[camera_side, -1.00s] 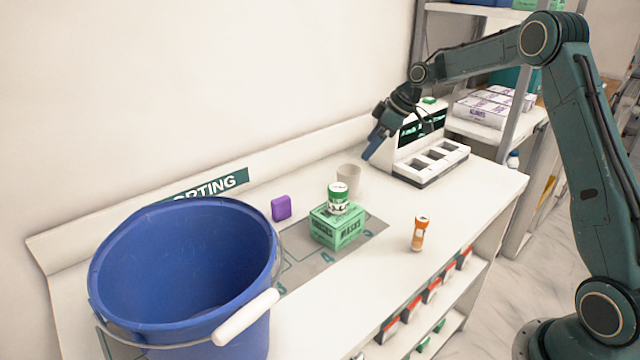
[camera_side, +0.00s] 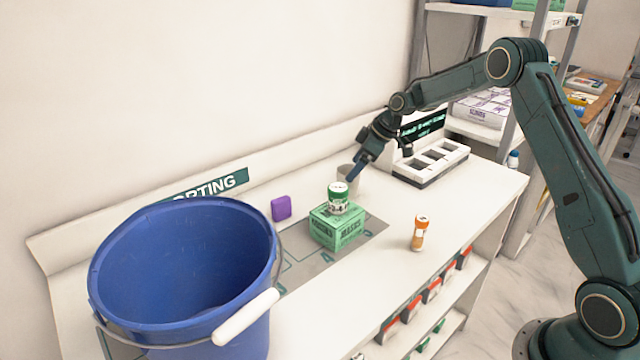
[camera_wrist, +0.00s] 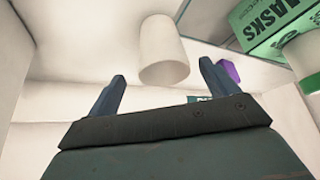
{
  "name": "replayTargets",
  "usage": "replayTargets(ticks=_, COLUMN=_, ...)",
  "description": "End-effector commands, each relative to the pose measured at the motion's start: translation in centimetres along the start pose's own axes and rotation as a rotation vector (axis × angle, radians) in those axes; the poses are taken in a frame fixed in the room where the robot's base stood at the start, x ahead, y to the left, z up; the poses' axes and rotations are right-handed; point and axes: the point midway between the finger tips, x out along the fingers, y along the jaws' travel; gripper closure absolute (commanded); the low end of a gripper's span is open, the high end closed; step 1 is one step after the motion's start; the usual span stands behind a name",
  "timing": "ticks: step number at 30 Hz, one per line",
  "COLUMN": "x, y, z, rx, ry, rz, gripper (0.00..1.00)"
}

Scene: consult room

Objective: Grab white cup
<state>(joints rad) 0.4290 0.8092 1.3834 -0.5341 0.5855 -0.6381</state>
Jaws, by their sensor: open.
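The white cup (camera_side: 343,174) stands on the white counter, behind and slightly right of the green masks box. In the side view my gripper (camera_side: 353,177) is in front of it and partly hides it. In the wrist view the cup (camera_wrist: 162,52) shows whole, just beyond and between the two fingertips of my gripper (camera_wrist: 162,82). The two blue fingers are spread apart with nothing between them that they grip. I cannot tell whether a finger touches the cup.
The green masks box (camera_side: 337,228) carries a green-and-white jar (camera_side: 338,198). A purple block (camera_side: 281,207) and a large blue bucket (camera_side: 185,270) stand to the left. An orange bottle (camera_side: 419,233) is at the front. A white slotted device (camera_side: 430,162) is right of the cup.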

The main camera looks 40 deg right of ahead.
Motion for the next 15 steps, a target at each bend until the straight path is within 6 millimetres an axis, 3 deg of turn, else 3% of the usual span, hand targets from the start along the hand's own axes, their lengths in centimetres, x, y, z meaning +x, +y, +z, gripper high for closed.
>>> replayTargets(ticks=15, x=1.9, y=-0.1, z=0.1, rx=0.001, ry=-0.001, rz=0.0, gripper=0.14)
